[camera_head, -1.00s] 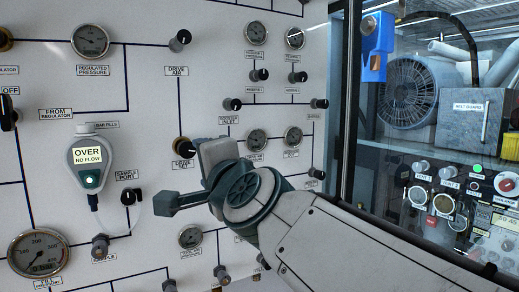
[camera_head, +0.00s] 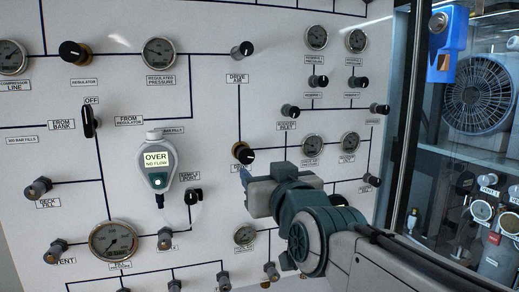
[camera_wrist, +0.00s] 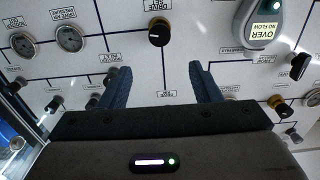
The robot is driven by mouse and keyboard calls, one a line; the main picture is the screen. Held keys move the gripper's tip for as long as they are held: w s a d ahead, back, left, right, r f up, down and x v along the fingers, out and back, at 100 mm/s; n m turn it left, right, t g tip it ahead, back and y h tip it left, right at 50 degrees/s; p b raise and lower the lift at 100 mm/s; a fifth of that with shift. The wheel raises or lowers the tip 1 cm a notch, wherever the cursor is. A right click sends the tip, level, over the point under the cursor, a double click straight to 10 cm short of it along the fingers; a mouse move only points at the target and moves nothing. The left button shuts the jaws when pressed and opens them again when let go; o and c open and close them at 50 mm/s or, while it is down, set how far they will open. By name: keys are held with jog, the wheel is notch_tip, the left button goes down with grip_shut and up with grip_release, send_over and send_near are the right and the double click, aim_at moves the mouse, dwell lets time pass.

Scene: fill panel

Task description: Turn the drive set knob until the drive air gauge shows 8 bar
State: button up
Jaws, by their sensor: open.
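The drive set knob (camera_head: 247,155) is black with a brass collar, on the white panel. Its label is partly covered by my gripper (camera_head: 246,180) in the head view. In the wrist view the knob (camera_wrist: 159,33) shows ahead of my gripper (camera_wrist: 160,68), with a pale pointer mark. My two blue fingers are open and empty, apart from the knob, which appears above the gap between their tips. The drive air gauge (camera_wrist: 70,38) is round with a pale face, left of the knob in the wrist view. It also shows in the head view (camera_head: 312,146). Its needle is too small to read.
A flow meter (camera_head: 157,166) reading "OVER NO FLOW" hangs left of the knob, with a sample port knob (camera_head: 193,196) below it. The boost gauge (camera_head: 351,143) is beside the drive air gauge. A window frame (camera_head: 398,110) bounds the panel's right side.

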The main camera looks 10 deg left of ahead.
aim_at(247, 155)
jog(key=p+x, duration=0.5)
jog(key=x, duration=0.8)
jog(key=shift+w+a, duration=0.1)
jog(key=shift+w, duration=0.2)
jog(key=c, duration=1)
